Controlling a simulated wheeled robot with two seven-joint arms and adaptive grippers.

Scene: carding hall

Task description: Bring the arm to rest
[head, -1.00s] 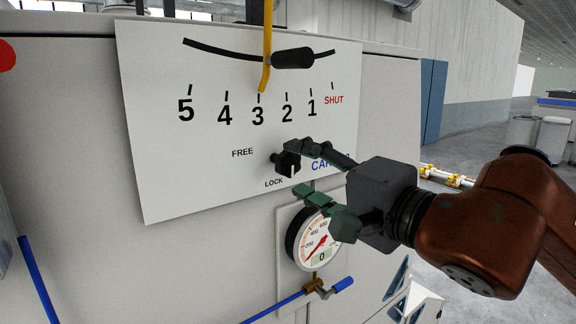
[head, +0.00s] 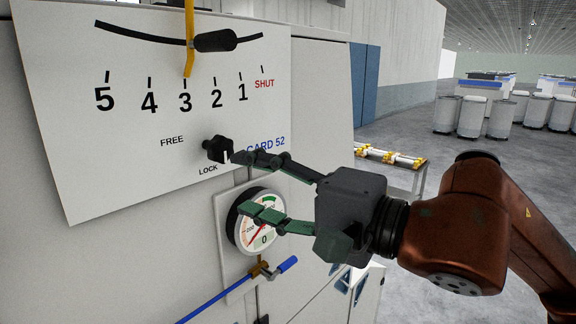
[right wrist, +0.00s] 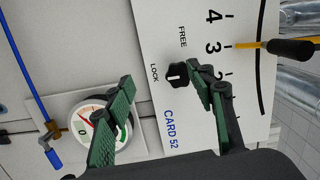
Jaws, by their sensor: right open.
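My right gripper (head: 243,184) is open and empty in front of the white machine panel. In the head view its upper finger is close to the black lock knob (head: 218,150), and its lower finger overlaps the round gauge (head: 256,228). I cannot tell whether finger and knob touch in the head view. My left gripper is not in view.
The scale plate (head: 130,150) carries a yellow pointer (head: 188,50) at 3, with a black handle (head: 215,41). A blue-handled valve (head: 286,265) sits below the gauge. A low rack (head: 395,160) and grey bins (head: 473,117) stand at the right. The floor between is clear.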

